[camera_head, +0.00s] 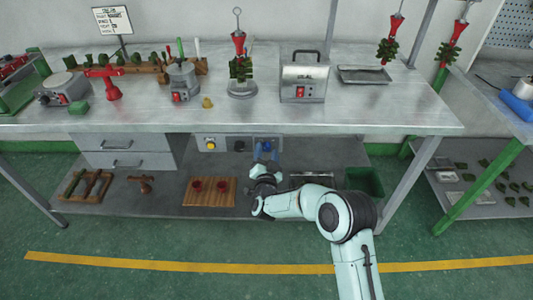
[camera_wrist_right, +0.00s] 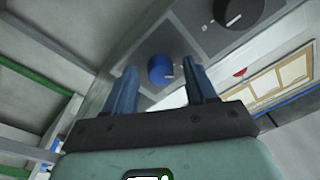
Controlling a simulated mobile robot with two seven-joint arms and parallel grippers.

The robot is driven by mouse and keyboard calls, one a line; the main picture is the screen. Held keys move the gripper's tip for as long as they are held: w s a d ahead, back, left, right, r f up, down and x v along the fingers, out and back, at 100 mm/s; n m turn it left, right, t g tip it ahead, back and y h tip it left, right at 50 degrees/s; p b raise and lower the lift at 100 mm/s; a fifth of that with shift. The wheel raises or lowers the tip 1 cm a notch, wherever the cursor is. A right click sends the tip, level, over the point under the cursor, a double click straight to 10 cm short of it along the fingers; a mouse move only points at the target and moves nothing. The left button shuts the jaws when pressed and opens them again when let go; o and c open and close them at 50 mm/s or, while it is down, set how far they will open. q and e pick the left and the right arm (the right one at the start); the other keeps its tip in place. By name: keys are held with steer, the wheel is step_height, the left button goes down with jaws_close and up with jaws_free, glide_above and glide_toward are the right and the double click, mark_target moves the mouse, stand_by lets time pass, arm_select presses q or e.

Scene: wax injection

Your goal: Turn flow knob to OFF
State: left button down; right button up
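A control panel (camera_head: 224,144) under the bench top carries a yellow knob (camera_head: 210,143), a black knob (camera_head: 239,146) and a blue knob. Labels that would name the flow knob are too small to read. In the right wrist view the blue knob (camera_wrist_right: 160,69) has a pale pointer mark and shows between the two blue fingers of my right gripper (camera_wrist_right: 161,78). Gaps show on both sides, so the fingers are open; contact cannot be told. The black knob (camera_wrist_right: 240,10) is at the top. In the head view my right gripper (camera_head: 265,152) is at the panel's right end and largely covers the blue knob. My left gripper is not in view.
The bench top (camera_head: 330,118) overhangs the panel. Drawers (camera_head: 125,152) are to the left. The lower shelf holds a wooden board (camera_head: 209,192) with red cups and a dark green bin (camera_head: 364,181) to the right of my arm. The floor in front is clear.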

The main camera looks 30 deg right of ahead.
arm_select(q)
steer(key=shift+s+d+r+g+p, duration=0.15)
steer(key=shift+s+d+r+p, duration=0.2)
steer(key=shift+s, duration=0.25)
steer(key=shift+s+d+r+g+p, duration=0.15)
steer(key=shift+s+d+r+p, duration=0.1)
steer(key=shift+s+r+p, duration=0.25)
arm_select(e)
steer(key=v, duration=1.3)
steer(key=shift+s, duration=0.15)
steer(key=shift+a, duration=0.1)
